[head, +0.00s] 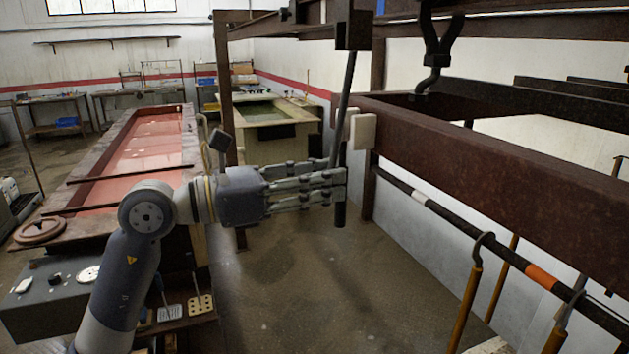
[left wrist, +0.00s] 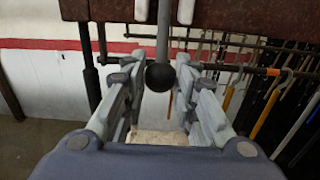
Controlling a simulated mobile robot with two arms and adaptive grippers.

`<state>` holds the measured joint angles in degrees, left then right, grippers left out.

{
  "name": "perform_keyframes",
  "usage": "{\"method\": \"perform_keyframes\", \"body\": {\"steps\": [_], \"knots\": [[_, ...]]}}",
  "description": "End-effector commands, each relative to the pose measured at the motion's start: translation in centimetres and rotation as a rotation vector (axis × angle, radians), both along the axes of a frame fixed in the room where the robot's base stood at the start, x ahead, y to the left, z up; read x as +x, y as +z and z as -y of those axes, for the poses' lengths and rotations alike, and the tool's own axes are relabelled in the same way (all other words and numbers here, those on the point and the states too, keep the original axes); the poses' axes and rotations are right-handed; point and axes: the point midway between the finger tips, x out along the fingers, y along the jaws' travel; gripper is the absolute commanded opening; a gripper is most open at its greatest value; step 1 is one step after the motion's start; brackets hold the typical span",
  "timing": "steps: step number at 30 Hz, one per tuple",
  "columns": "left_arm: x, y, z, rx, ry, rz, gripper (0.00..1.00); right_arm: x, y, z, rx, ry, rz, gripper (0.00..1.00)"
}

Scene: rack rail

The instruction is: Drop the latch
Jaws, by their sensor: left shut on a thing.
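A grey lever rod (head: 345,105), which appears to belong to the latch, hangs down from a dark bracket (head: 353,28) on the rusty overhead frame. It leans slightly and ends in a black grip (head: 341,212). My left gripper (head: 340,187) reaches in from the left and is shut on the black grip. In the left wrist view, the rod (left wrist: 163,38) comes down to the round black end of the grip (left wrist: 160,76) between the fingers. A pale block (head: 363,131) sits at the end of the rusty rail beside the rod. My right gripper is not in view.
The thick rusty rail (head: 480,165) runs right of the gripper. Below it, a dark bar (head: 455,218) carries hooks with yellow handles (head: 465,308). A long tank with pink liquid (head: 145,145) stands left. The floor (head: 300,290) under the gripper is clear.

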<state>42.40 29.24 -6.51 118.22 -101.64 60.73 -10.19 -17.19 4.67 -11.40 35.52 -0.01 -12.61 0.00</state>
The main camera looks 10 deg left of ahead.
Motion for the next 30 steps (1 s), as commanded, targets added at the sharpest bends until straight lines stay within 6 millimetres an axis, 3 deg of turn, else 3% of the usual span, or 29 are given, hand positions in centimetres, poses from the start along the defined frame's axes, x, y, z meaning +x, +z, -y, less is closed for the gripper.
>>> {"method": "perform_keyframes", "body": {"steps": [28, 29, 30], "knots": [[2.1, -0.2, 3.2, 0.000, 0.000, 0.000, 0.13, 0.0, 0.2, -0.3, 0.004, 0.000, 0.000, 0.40], [2.1, -0.2, 3.2, 0.000, 0.000, 0.000, 0.29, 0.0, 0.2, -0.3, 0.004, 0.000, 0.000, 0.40], [2.1, -0.2, 3.2, -0.001, 0.000, 0.001, 0.38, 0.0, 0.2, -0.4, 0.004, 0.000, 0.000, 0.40]]}}
